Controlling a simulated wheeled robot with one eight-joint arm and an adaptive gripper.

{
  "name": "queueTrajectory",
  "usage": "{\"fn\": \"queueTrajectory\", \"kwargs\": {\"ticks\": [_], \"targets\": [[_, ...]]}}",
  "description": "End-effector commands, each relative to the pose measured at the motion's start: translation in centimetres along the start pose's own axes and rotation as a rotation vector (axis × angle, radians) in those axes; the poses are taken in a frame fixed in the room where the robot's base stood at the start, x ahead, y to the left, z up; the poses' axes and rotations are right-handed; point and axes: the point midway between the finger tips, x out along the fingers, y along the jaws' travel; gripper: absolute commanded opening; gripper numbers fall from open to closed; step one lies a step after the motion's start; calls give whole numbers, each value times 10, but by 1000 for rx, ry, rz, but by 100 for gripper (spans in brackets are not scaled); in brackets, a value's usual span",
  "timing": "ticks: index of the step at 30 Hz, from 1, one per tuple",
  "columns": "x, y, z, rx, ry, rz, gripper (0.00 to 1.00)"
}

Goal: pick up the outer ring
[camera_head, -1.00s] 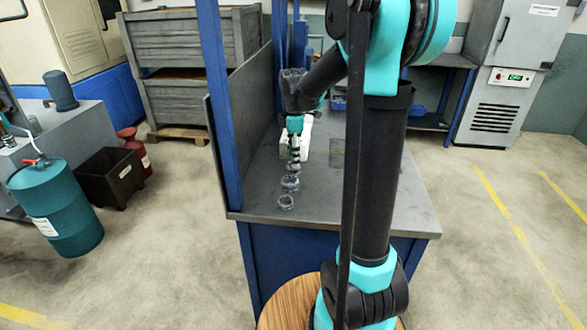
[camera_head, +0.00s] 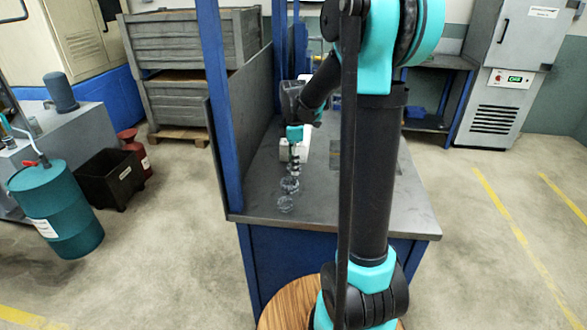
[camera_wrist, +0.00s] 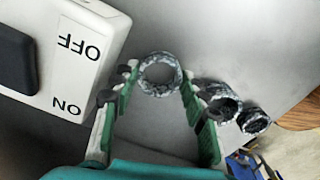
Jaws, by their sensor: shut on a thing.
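My gripper (camera_wrist: 159,76) is shut on a grey metal ring, the outer ring (camera_wrist: 160,92), seen between its green-padded fingers in the wrist view. The fingertips press on opposite sides of the ring, and its hole is open to view. In the head view my gripper (camera_head: 295,168) is low over the table; the held ring is too small there to tell apart from the fingers. I cannot tell whether the ring touches the table. Two similar rings lie to the right in the wrist view, a nearer one (camera_wrist: 236,104) and a farther one (camera_wrist: 266,122).
A white box with ON and OFF lettering (camera_wrist: 85,75) stands close to the left of my gripper in the wrist view. The grey table (camera_head: 390,210) is clear toward its front right. A blue post (camera_head: 222,110) and a grey panel border its left side.

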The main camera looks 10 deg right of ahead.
Motion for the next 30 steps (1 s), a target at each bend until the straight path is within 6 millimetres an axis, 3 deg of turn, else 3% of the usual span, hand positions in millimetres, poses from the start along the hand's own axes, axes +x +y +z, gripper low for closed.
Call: {"fn": "queueTrajectory", "kwargs": {"ticks": [11,17,30], "targets": [[-19,0,0,0,0,0,12],[-55,0,0,0,0,0,12],[-156,0,0,0,0,0,12]]}}
